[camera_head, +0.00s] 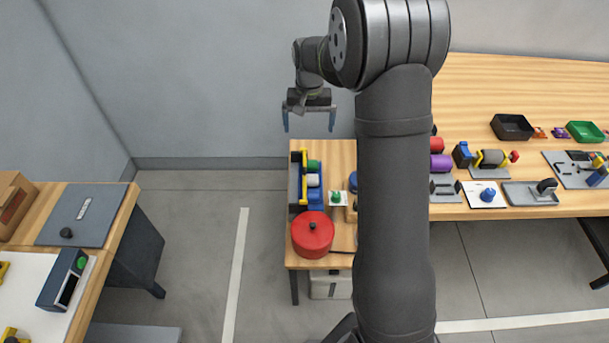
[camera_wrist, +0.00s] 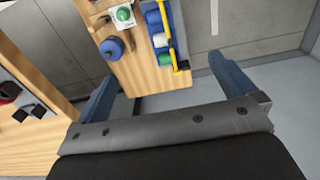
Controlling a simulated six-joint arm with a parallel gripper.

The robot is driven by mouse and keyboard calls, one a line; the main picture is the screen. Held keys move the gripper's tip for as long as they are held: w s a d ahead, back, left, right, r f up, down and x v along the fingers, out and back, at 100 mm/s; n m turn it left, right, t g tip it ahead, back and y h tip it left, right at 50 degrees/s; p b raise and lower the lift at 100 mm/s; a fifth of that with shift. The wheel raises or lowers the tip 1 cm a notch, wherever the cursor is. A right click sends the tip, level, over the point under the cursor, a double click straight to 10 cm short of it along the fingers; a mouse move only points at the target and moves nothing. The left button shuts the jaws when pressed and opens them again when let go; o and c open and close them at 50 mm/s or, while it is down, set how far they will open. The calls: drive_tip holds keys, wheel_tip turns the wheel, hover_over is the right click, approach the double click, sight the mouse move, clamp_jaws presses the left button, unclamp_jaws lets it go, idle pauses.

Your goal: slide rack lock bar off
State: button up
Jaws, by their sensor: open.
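The rack (camera_head: 294,184) stands at the left back of the small wooden table and holds green, white and blue cylinders. A yellow bar (camera_head: 304,178), which looks like the lock bar, runs along it. In the wrist view the rack (camera_wrist: 179,22) is at the top, with the yellow bar (camera_wrist: 168,35) along the cylinders. My gripper (camera_head: 309,121) is open and empty in the air above and behind the rack, apart from it. In the wrist view its two blue fingers (camera_wrist: 164,80) are spread wide with nothing between them.
A red lidded pot (camera_head: 312,236) stands in front of the rack. A white card with a green knob (camera_head: 337,198) is right of it. The long workbench (camera_head: 500,85) at right carries several fixtures and trays. Another table (camera_head: 120,212) is at left, with open floor between.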

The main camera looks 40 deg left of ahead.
sight(304, 168)
drive_tip(key=shift+w+a+f, duration=0.1)
drive_tip(key=shift+f, duration=0.05)
drive_tip(key=c, duration=0.5)
drive_tip(key=w+a+f, duration=0.1)
drive_tip(key=a+f, duration=0.1)
drive_tip(key=w+a+f, duration=0.2)
drive_tip(key=f, duration=0.1)
drive_tip(key=w+a+f, duration=0.1)
drive_tip(key=a+f, duration=0.1)
drive_tip(key=f, duration=0.1)
drive_tip(key=shift+w+f, duration=0.2)
drive_tip(key=shift+f, duration=0.05)
drive_tip(key=c, duration=0.9)
wheel_tip(304, 168, down, 18)
drive_tip(key=shift+r, duration=0.2)
drive_tip(key=shift+c, duration=0.2)
drive_tip(key=shift+c, duration=0.2)
clamp_jaws()
